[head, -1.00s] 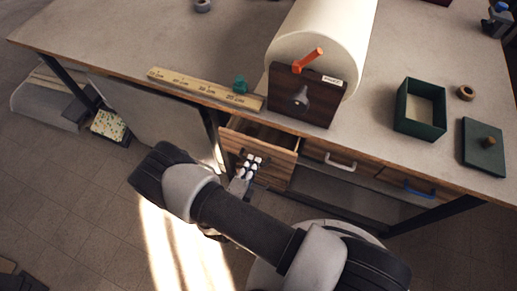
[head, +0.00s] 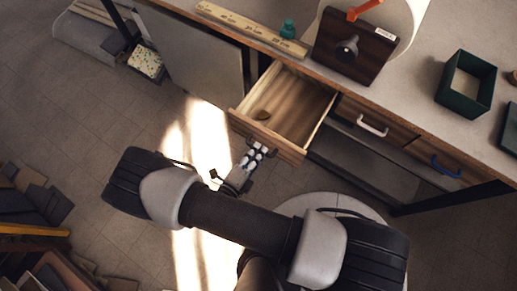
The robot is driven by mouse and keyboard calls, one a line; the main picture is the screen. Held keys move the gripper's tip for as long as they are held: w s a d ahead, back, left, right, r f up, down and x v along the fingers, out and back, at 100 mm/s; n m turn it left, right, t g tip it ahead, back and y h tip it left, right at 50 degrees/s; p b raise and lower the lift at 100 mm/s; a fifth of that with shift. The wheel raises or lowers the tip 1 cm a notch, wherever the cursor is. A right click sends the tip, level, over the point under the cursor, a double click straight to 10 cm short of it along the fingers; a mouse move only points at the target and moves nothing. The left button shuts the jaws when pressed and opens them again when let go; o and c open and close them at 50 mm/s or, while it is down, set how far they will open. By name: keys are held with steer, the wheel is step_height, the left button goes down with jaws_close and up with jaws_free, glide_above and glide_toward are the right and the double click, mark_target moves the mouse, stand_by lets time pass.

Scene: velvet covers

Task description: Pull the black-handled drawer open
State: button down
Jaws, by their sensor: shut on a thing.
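The wooden drawer (head: 300,113) under the bench stands well open, and its inside shows. A small dark brownish thing lies in it near the front left. My gripper (head: 262,149) is at the drawer's front face, shut on the black handle (head: 272,153), which is mostly hidden by the fingers. My arm reaches across the lower part of the head view to it.
Two other drawers, one with a white handle (head: 371,126) and one with a blue handle (head: 446,167), are shut to the right. A wooden ruler (head: 250,29), a teal knob-like thing (head: 288,28), a big roll in a dark holder (head: 350,48) and a green box (head: 466,84) are on the bench (head: 420,69).

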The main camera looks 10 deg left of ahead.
stand_by(0.3)
steer(key=c, duration=1.7)
jaws_free()
steer(key=shift+o, duration=0.2)
steer(key=shift+s, duration=0.1)
steer(key=v, duration=1.2)
steer(key=shift+r, duration=0.1)
